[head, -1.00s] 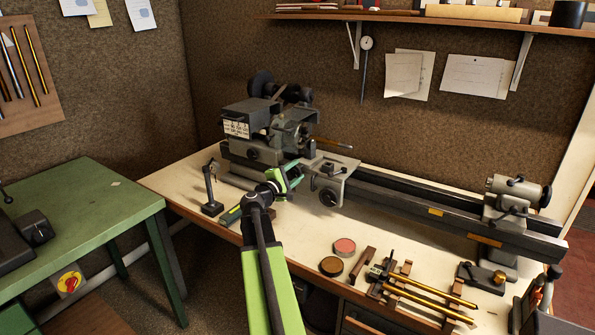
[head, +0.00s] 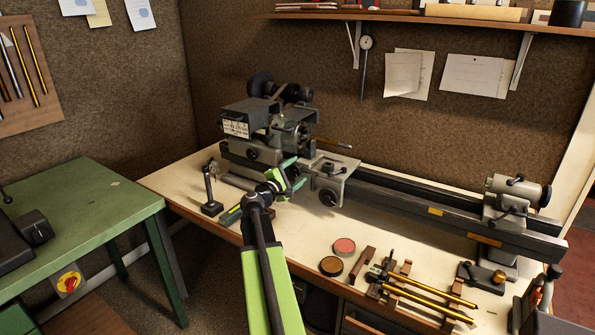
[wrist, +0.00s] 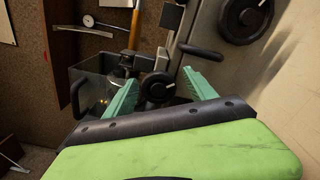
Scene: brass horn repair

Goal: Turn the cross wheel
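The cross wheel, a small dark round knob with a pale centre (wrist: 158,85), shows between my fingertips in the wrist view. In the head view it appears as a small dark knob (head: 328,168) on the lathe carriage, above a larger dark handwheel (head: 328,197). My gripper (head: 298,173), with green fingers, is left of the knob in the head view. It is open, with a finger on either side of the knob in the wrist view (wrist: 163,85). Nothing is held. I cannot tell whether a finger touches the knob.
The larger handwheel also shows at the upper right of the wrist view (wrist: 245,18). A clear guard (wrist: 92,88) is left of the fingers. A stand with an upright post (head: 211,207) is left of my arm. Two round tins (head: 331,266) and brass tubes (head: 430,300) lie at the front right.

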